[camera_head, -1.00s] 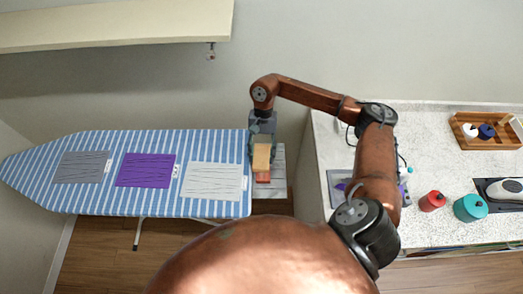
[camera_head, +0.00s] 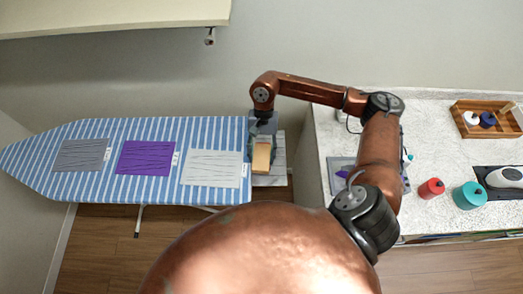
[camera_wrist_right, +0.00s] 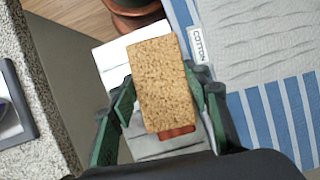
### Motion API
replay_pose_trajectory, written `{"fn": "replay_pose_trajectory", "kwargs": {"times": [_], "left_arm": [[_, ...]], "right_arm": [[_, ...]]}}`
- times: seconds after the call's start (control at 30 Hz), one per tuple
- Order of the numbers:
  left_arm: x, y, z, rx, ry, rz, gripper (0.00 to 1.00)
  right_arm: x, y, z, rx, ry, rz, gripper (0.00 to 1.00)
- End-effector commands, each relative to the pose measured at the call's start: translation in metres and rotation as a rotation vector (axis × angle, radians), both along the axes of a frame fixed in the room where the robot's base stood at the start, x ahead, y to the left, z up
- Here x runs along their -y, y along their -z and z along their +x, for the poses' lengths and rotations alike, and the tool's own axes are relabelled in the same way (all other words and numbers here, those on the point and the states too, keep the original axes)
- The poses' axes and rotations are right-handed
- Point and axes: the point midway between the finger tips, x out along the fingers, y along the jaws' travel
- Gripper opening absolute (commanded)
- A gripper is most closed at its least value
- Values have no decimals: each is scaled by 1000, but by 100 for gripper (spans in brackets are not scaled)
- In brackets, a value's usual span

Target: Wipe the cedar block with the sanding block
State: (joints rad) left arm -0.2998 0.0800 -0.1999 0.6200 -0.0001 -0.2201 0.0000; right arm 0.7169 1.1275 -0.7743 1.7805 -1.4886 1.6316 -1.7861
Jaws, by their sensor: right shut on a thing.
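The sanding block (camera_head: 261,157) is a tan, grainy block. My right gripper (camera_head: 262,141) is shut on it above the pale stand at the end of the ironing board. In the right wrist view the sanding block (camera_wrist_right: 160,80) sits between the green fingers of my right gripper (camera_wrist_right: 162,97). The reddish cedar block (camera_wrist_right: 178,132) is mostly hidden under the sanding block, with only a strip showing at its gripper-side end. In the head view the cedar block is hidden. I cannot tell whether the two blocks touch. My left gripper is not in view.
The pale stand (camera_head: 279,160) adjoins the striped ironing board (camera_head: 60,185), which bears grey, purple and white cloths. A speckled counter (camera_head: 430,150) at right holds a red bottle (camera_head: 431,188), a teal container (camera_head: 469,195) and a wooden tray (camera_head: 464,128). A shelf (camera_head: 110,15) hangs upper left.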

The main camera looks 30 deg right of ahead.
Motion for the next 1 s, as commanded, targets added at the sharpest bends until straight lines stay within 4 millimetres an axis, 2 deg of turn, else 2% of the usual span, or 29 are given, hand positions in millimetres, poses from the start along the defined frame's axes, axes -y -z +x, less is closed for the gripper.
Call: {"fn": "replay_pose_trajectory", "kwargs": {"times": [0.2, 0.57, 1.0], "left_arm": [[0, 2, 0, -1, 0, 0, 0], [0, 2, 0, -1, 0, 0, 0], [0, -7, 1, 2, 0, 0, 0]], "right_arm": [[-7, 2, -12, -2, -1, -1, 25], [-7, 0, -13, -2, -1, -1, 25], [-7, -37, -12, 2, -1, -1, 25]]}}
